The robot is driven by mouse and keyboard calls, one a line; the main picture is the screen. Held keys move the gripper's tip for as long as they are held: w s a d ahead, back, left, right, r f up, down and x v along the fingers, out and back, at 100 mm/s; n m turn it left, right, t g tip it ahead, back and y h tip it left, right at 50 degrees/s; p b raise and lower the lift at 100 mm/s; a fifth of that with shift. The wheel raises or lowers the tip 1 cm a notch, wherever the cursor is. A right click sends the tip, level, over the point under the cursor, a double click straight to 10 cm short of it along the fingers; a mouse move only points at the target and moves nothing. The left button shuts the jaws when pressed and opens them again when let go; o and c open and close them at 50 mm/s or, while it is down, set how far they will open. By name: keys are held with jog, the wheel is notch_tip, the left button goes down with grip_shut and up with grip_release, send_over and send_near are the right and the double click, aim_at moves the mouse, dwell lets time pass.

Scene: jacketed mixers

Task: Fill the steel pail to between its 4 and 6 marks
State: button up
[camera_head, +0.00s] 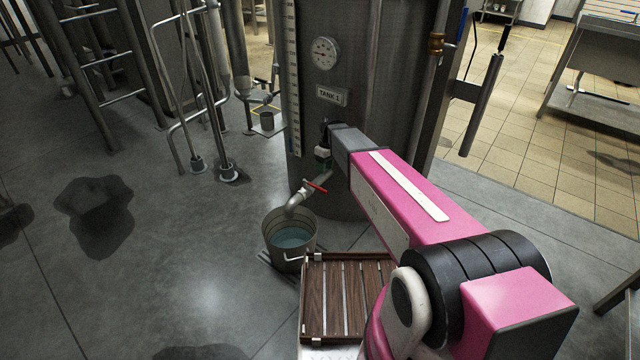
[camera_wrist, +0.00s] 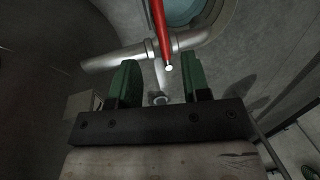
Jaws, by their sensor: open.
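The steel pail (camera_head: 279,256) stands on the floor under the tank's spout (camera_head: 296,201), with bluish liquid (camera_head: 293,237) inside. Its marks cannot be read from here. The pail's rim and liquid (camera_wrist: 183,10) also show at the top of the wrist view. A red valve lever (camera_head: 315,186) sits on the outlet pipe and lies crosswise to it. No stream is clearly visible at the spout mouth. My gripper (camera_wrist: 161,80) is open, its green fingers apart. In the wrist view the tip of the red lever (camera_wrist: 162,35) shows just ahead of the gap between them.
The tank (camera_head: 350,95) labelled TANK 1 rises behind the pail, with a round gauge (camera_head: 325,53) and a vertical scale strip (camera_head: 293,80). A slatted wooden platform (camera_head: 345,295) stands in front, beside the pail. Dark wet patches (camera_head: 92,212) mark the open floor at left.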

jog(key=f, duration=0.3)
jog(key=s+f, duration=0.1)
jog(key=f, duration=0.2)
jog(key=a+f, duration=0.1)
jog(key=f, duration=0.2)
jog(key=shift+s+f, duration=0.2)
jog(key=shift+s, duration=0.1)
grip_shut()
